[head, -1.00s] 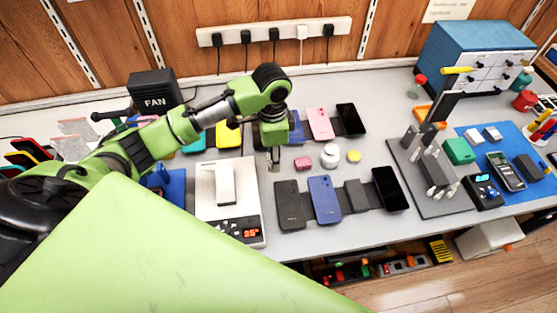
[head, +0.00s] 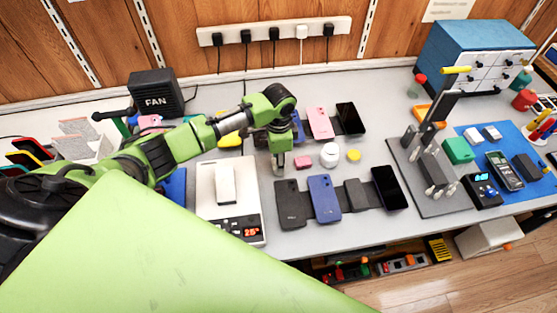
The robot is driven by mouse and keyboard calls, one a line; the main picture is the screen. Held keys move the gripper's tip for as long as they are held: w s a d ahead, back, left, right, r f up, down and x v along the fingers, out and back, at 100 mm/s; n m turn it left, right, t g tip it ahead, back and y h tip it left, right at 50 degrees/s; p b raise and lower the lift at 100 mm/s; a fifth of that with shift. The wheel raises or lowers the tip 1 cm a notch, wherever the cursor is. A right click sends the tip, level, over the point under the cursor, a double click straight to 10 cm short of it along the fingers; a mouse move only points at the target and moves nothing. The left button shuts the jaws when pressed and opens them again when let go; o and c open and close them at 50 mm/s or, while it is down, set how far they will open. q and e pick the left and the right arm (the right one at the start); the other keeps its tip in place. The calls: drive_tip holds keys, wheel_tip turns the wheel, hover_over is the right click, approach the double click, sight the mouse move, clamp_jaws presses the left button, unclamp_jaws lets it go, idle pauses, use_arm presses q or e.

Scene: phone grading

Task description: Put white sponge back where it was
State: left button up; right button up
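A white block (head: 225,184), which may be the white sponge, lies on the pale scale (head: 207,214) left of centre; I cannot tell its material. My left gripper (head: 279,168) points down over the table, to the right of the scale and apart from the white block. It is just left of a small pink block (head: 303,162). Its fingers are small and partly hidden, so I cannot tell whether they are open or shut or hold anything. My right gripper is not in view.
Several phones, including a blue one (head: 324,198), lie right of the scale. A white jar (head: 330,154) and yellow disc (head: 354,155) stand behind them. A grey plate (head: 440,207) with a stand and a blue mat (head: 466,131) are at right. A black FAN box (head: 156,92) is at back left.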

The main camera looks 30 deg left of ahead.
use_arm(q)
drive_tip(key=shift+f, duration=0.2)
drive_tip(key=o, duration=1)
drive_tip(key=shift+r, duration=0.1)
wheel_tip(320, 180, up, 12)
drive_tip(key=shift+r+b, duration=0.15)
drive_tip(key=shift+b, duration=0.25)
